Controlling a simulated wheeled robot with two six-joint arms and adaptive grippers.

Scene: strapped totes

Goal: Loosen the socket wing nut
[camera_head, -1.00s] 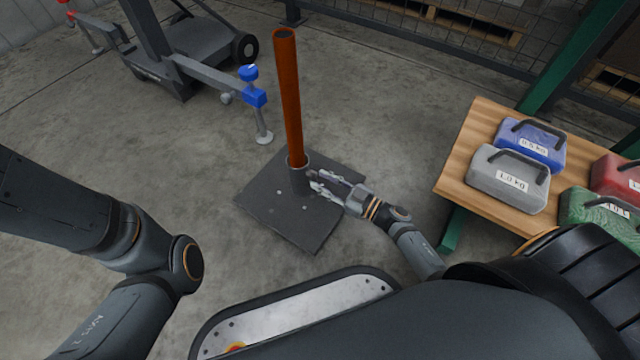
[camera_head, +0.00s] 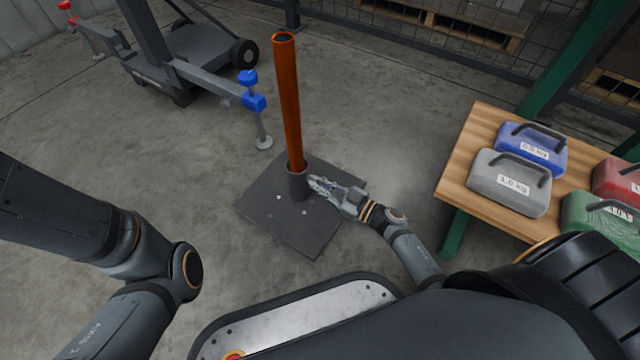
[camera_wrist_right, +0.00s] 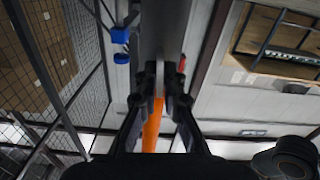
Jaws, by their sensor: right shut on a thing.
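The orange pole (camera_head: 289,105) stands upright in a short dark socket (camera_head: 297,185) on a black square base plate (camera_head: 310,235). My right gripper (camera_head: 317,184) is at the right side of the socket, low above the plate. Its fingers are shut on the socket wing nut, which they mostly hide. In the right wrist view the fingertips (camera_wrist_right: 164,84) close on a small grey piece against the grey socket (camera_wrist_right: 163,35), with the orange pole (camera_wrist_right: 152,130) beyond. My left arm comes in at the left, but its gripper is outside the view.
A wheeled grey frame with a blue clamp (camera_head: 252,92) stands behind left. A mesh fence runs along the back. Floor around the plate is clear.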

